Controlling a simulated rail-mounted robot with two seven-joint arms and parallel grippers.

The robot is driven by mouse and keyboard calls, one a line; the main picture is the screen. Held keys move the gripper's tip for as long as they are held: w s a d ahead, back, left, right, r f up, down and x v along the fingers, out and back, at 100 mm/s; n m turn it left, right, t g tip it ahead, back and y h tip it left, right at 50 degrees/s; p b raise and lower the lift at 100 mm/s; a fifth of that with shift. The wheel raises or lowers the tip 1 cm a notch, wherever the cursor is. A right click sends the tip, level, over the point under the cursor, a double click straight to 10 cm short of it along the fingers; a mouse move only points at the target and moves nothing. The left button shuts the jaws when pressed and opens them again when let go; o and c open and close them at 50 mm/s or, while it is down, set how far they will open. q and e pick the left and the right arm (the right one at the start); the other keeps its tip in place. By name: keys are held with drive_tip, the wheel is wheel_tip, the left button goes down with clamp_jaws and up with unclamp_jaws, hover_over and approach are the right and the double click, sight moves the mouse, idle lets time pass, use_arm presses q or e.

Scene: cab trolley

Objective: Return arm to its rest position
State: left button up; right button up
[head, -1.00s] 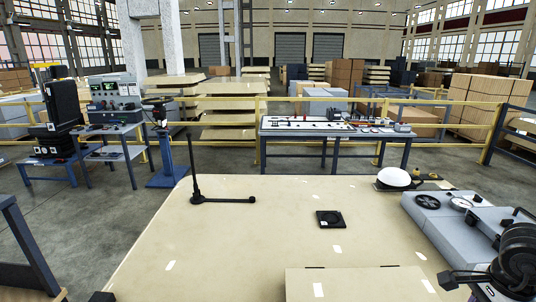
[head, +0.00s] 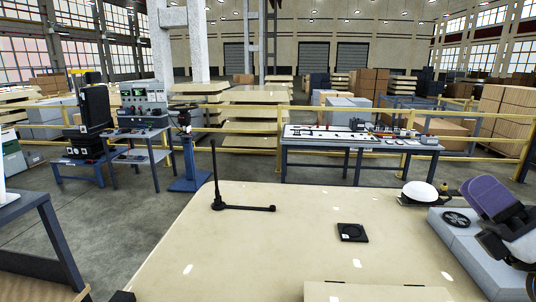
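My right gripper (head: 492,246) is at the right edge of the head view, dark and partly cut off, over the grey unit (head: 448,234). Whether its fingers are apart or closed is unclear, and nothing held can be made out. A purple-blue padded piece (head: 497,196) shows just above it, hiding part of the grey unit; I cannot tell whether it belongs to my arm. My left gripper is not in view. A black L-shaped bar (head: 240,206) stands on the beige tabletop (head: 290,235), with one leg upright and one lying flat.
A small black square block (head: 352,232) lies on the tabletop. A white dome (head: 419,191) sits at its right back. A dark-framed table (head: 28,225) stands at left. A long workbench (head: 360,142) stands behind, before a yellow railing (head: 262,112). The tabletop's middle is mostly clear.

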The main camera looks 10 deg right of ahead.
drive_tip(key=d+f+m+t+h+p, duration=0.1)
drive_tip(key=d+m+h+p, duration=0.35)
drive_tip(key=m+h, duration=1.85)
drive_tip(key=a+f+m+g+y+p, duration=0.4)
drive_tip(key=f+m+g+p, duration=0.45)
drive_tip(key=f, duration=0.45)
drive_tip(key=s+a+f+g+y+p, duration=0.5)
drive_tip(key=s+a+f+p, duration=0.2)
drive_tip(key=s+a+p, duration=0.25)
drive_tip(key=s+a+f+m+g+y+p, duration=0.1)
drive_tip(key=s+a+f+g+p, duration=0.1)
drive_tip(key=s+p, duration=0.3)
drive_tip(key=s+a+f+m+g+p, duration=0.1)
drive_tip(key=s+p, duration=0.4)
drive_tip(key=s, duration=0.7)
drive_tip(key=shift+s+a+f+g+y+p, duration=0.35)
drive_tip(key=shift+a+g, duration=0.3)
drive_tip(key=shift+g, duration=0.6)
